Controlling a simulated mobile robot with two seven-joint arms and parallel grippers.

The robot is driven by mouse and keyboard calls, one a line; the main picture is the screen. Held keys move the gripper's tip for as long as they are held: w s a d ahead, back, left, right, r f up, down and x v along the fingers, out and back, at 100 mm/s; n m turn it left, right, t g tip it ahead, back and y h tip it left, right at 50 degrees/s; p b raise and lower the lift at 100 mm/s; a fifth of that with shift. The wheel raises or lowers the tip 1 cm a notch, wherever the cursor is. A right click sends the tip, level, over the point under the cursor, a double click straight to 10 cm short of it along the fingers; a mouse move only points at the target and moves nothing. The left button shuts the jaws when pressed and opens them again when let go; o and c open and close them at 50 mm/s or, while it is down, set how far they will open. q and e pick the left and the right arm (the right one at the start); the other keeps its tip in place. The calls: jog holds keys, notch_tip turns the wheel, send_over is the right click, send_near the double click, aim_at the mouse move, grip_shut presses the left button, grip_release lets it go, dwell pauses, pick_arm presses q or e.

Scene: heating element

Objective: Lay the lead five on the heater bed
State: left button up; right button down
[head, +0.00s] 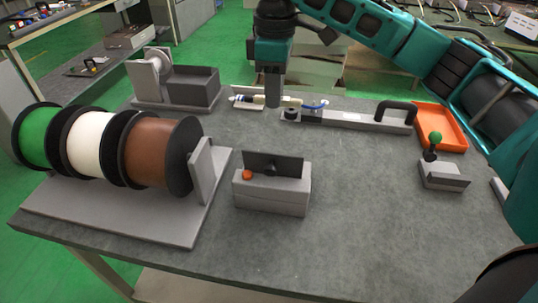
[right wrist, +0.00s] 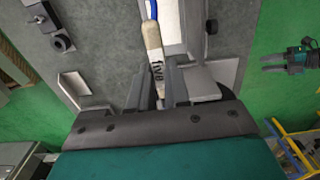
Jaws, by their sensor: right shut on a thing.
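The heater bed seems to be the long grey bar with a black handle (head: 355,119). The lead's right end is over or beside the bar's left end; contact cannot be told.
Green, white and brown spools (head: 155,152) stand at the left. A grey block with a dark plate and orange button (head: 272,196) stands at front centre. An orange tray (head: 450,125) and a green-knobbed lever (head: 440,176) are at the right. The table's middle is clear.

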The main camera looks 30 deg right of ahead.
notch_tip(320, 180, down, 17)
jog(key=shift+r+b, duration=0.1)
jog(key=shift+b, duration=0.2)
jog(key=c, duration=1.1)
grip_release()
notch_tip(320, 180, up, 12)
jog(key=shift+p, duration=0.3)
